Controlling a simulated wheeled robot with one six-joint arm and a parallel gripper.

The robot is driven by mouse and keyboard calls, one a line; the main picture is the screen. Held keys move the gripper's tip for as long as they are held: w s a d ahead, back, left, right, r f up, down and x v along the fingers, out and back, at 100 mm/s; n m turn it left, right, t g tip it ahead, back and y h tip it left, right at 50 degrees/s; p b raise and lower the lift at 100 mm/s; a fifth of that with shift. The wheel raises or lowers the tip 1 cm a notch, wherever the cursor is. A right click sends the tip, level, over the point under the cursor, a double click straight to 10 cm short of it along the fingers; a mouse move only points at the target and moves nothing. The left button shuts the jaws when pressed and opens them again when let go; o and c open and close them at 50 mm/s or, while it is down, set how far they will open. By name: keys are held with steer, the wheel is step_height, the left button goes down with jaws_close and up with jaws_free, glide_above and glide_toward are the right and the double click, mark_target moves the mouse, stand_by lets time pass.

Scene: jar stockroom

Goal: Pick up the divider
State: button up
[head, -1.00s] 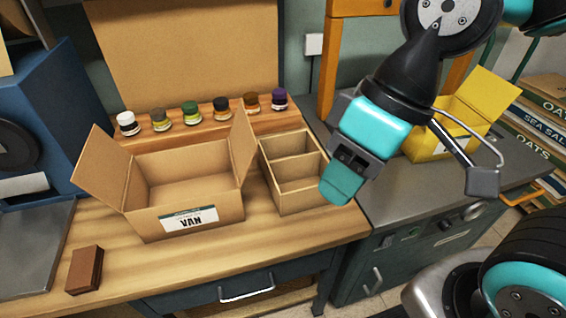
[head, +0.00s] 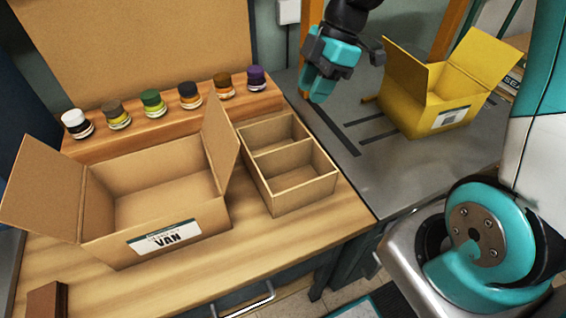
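The divider (head: 291,196) appears to be the open cardboard piece with two visible compartments and a cross wall. It stands upright on the wooden table, just right of the VAN box, and looks empty. My gripper (head: 318,92) hangs behind and to the right of it, above the grey counter and apart from it. Its teal fingertips point down and nothing shows between them. From this angle I cannot tell whether they are open or shut.
The open VAN box (head: 120,240) stands left of the divider, one flap leaning close to it. Several small jars (head: 152,103) line a wooden ledge (head: 165,137) behind. A yellow box (head: 425,106) stands on the grey counter (head: 370,175). A brown block (head: 46,299) lies front left.

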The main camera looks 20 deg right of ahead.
mark_target(289, 146)
steer(key=shift+d+p+x, duration=0.15)
steer(key=shift+p+x, duration=0.2)
steer(key=shift+x, duration=4)
steer(key=shift+d+p+x, duration=0.1)
steer(key=shift+p+x, duration=0.2)
steer(key=shift+x, duration=4.1)
steer(key=shift+w+d+f, duration=0.1)
steer(key=shift+w+f, duration=0.05)
steer(key=shift+f, duration=0.1)
steer(key=shift+c, duration=0.4)
jaws_close()
